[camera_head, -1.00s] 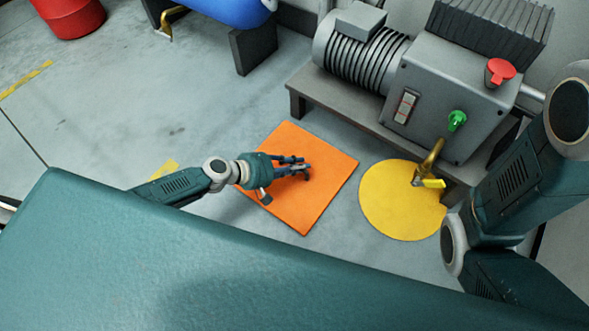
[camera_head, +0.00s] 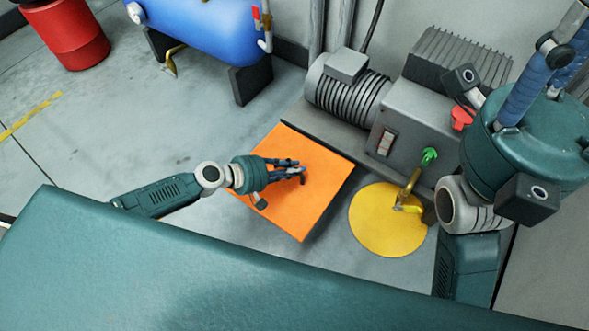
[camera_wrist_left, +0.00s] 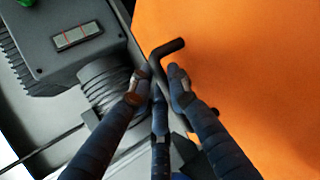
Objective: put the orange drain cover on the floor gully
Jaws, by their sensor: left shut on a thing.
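The orange drain cover (camera_head: 312,205) is a flat square plate with a dark bent handle. My left gripper (camera_head: 298,172) is shut on this handle near the plate's middle. The cover looks raised off the floor, and its far edge overlaps the bench's left end in the head view. In the left wrist view the plate (camera_wrist_left: 255,60) fills the right side, and the handle (camera_wrist_left: 168,48) stands between the fingertips (camera_wrist_left: 160,85). My right gripper (camera_head: 548,75) is at the upper right, fingers upward, partly cut off. I cannot make out a floor gully.
A yellow disc (camera_head: 380,232) lies on the floor right of the cover, below a brass tap (camera_head: 408,190). A grey motor unit (camera_head: 350,92) stands on a low bench behind. A blue tank (camera_head: 205,30) and red drum (camera_head: 68,38) stand further back. Floor at left is clear.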

